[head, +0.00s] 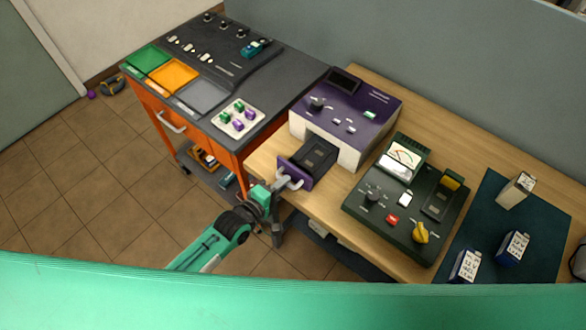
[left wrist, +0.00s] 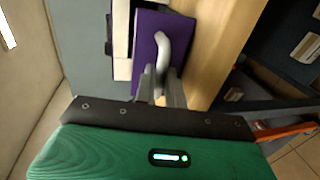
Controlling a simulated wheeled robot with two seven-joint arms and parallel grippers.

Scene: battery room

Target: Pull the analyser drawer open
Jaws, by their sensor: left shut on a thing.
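The purple analyser (head: 345,112) stands at the left end of the wooden bench. Its drawer (head: 314,157) is out of the front, showing a dark tray with a recess. The drawer has a purple front panel (head: 296,174) with a pale handle. My left gripper (head: 285,183) is shut on the drawer handle. In the left wrist view the pale curved handle (left wrist: 162,50) stands on the purple panel (left wrist: 146,30), with the gripper fingers (left wrist: 162,85) at its lower end. My right gripper is not in view.
A dark green tester (head: 405,200) stands right of the analyser. Several battery blocks (head: 515,190) are on a dark mat (head: 540,215). An orange cart (head: 240,165) with coloured trays (head: 149,58) stands to the left. The tiled floor (head: 70,180) in front is clear.

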